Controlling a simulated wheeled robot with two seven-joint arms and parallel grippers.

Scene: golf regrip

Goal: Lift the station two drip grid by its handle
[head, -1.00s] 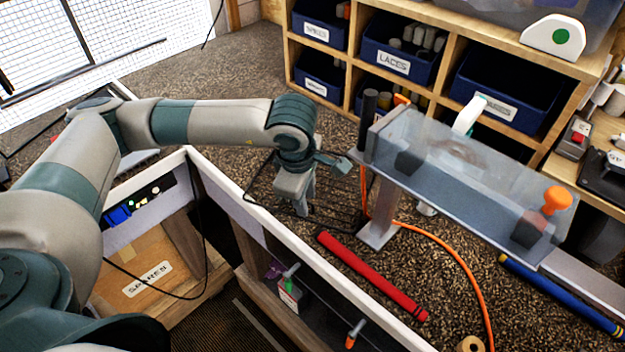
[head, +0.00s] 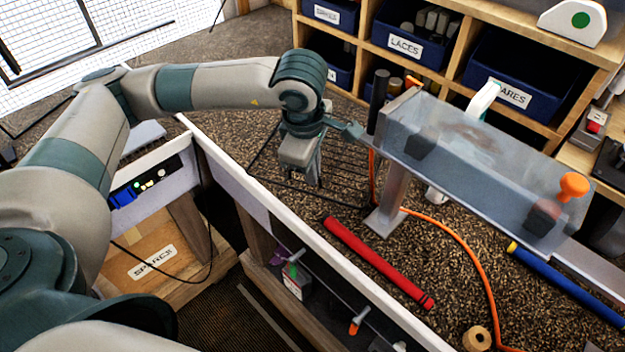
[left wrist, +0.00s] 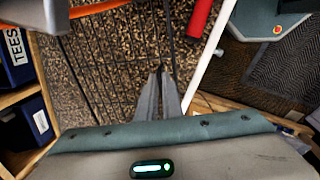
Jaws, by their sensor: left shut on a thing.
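The drip grid (head: 345,165) is a dark wire rack over the brown speckled ground, left of the metal post in the head view. Its parallel black wires (left wrist: 112,75) fill the upper left middle of the left wrist view. My left gripper (head: 316,183) points down at the grid's near left side. In the left wrist view its fingertips (left wrist: 160,72) are close together at the grid's edge, shut on what appears to be the handle. The fingers hide most of the handle. I cannot tell whether the grid is clear of the ground. My right gripper is not in view.
A white-topped wooden partition (head: 265,215) runs close in front of the gripper. A clear trough (head: 475,160) on a metal post (head: 388,200) stands to the right. A red tube (head: 378,262) and an orange hose (head: 465,250) lie nearby. Shelves with blue bins (head: 405,35) stand behind.

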